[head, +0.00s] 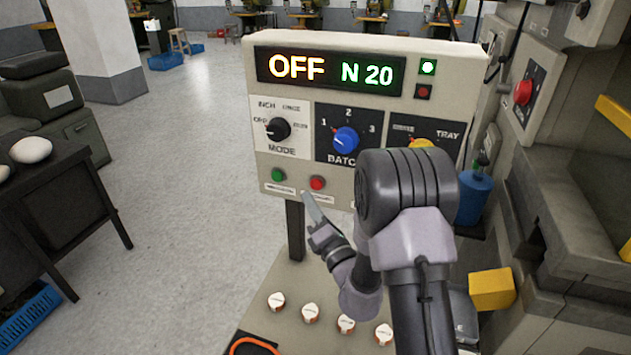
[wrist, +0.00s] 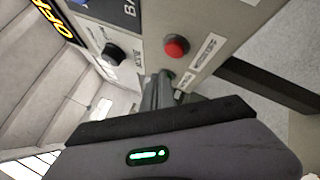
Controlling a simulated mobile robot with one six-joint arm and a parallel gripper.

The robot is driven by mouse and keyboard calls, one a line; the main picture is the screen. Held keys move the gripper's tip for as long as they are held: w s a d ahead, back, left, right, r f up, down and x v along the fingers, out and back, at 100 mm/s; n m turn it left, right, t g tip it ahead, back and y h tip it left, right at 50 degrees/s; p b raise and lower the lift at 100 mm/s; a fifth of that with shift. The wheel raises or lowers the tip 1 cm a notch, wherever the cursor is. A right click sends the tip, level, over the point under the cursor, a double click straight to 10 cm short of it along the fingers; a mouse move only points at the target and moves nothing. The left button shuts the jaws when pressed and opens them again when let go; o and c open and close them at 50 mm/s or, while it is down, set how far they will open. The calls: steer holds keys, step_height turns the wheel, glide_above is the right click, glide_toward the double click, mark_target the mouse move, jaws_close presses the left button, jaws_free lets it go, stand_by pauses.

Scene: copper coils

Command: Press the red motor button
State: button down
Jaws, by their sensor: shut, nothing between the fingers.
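The red button (head: 318,183) sits low on the beige control panel (head: 335,205), right of a green button (head: 278,175), with a small label below it that I cannot read. In the wrist view the red button (wrist: 176,47) is fully visible, beyond the fingertips. My gripper (head: 305,197) is shut and empty, its tips in front of the panel, just below and left of the red button in the head view. In the wrist view my gripper (wrist: 160,78) partly hides the green button (wrist: 169,75). I cannot tell if the tips touch the panel.
The display (head: 330,70) reads OFF and N 20. A mode knob (head: 278,129) and blue batch knob (head: 346,140) sit above the buttons. White-topped caps (head: 310,312) stand below. Open floor lies left.

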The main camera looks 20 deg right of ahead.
mark_target(316, 184)
steer(key=shift+w+d+p, duration=0.4)
steer(key=shift+w+d, duration=0.25)
steer(key=shift+w, duration=0.3)
stand_by(1.4)
steer(key=shift+w+d+p, duration=0.2)
steer(key=shift+w+p, duration=0.1)
steer(key=shift+w, duration=0.05)
steer(key=shift+w+d, duration=0.25)
steer(key=shift+w, duration=0.15)
stand_by(0.7)
steer(key=shift+s+a, duration=0.5)
steer(key=shift+s, duration=0.3)
